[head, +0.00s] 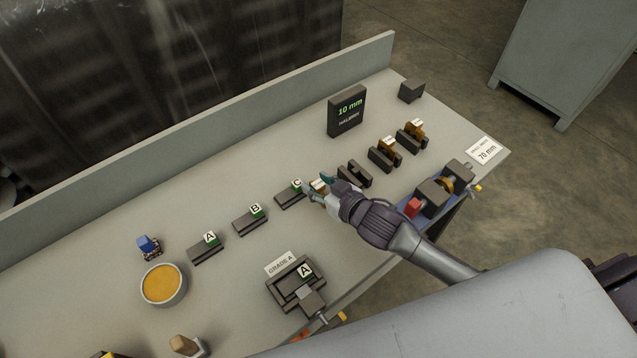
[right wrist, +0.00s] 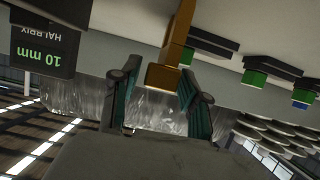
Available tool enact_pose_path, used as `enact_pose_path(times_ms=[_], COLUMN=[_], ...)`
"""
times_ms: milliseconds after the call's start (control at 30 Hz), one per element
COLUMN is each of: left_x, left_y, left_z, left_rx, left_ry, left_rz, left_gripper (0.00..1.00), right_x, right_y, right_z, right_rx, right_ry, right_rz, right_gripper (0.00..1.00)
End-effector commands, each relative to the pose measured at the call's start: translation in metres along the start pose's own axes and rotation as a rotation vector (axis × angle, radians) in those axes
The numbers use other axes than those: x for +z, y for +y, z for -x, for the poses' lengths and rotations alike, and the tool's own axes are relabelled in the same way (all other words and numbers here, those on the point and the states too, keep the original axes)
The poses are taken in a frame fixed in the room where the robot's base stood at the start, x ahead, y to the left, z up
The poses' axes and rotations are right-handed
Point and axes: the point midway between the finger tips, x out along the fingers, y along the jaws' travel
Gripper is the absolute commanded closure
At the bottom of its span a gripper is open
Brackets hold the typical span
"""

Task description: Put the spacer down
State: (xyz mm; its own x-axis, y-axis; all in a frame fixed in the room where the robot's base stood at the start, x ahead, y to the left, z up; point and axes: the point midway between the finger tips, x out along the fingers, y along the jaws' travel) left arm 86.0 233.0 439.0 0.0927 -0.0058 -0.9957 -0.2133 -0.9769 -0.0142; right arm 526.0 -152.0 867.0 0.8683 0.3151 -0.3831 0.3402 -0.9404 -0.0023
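My right gripper (head: 322,189) has its teal fingers around a brown-orange spacer (right wrist: 165,72) low over the table, just right of the C-tagged dark holder (head: 291,199). In the right wrist view, the gripper (right wrist: 162,86) has one finger on each side of the spacer, close against it. In the head view the fingers mostly hide the spacer; whether its underside touches the table or a holder is unclear. Two more spacers sit in dark cradles, one in the middle (head: 391,144) and one at the far right (head: 416,128). My left gripper is out of view.
An empty-looking cradle (head: 355,173) stands right of my gripper. A dark 10 mm display (head: 346,110) stands behind. Holders B (head: 250,222) and A (head: 206,248) lie left, with a yellow-filled bowl (head: 163,284). A fixture with red and brown parts (head: 432,196) is near my right forearm.

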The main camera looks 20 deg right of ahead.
Motion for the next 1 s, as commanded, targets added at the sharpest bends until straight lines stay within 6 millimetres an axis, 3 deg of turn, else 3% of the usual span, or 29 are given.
enact_pose_path(times_ms=[433,800,1000], left_x=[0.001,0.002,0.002], left_y=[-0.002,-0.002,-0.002], left_z=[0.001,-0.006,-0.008], left_rx=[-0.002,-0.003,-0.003], left_ry=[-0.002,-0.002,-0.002], left_rz=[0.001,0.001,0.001], left_gripper=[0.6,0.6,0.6], right_x=[-0.002,0.0,-0.001], right_y=[0.0,0.0,0.0], right_z=[0.008,0.083,0.112], right_rx=[0.0,0.0,0.0], right_ry=[-0.001,-0.003,-0.002], right_rz=[0.001,0.001,0.0], right_gripper=[0.45,0.45,0.45])
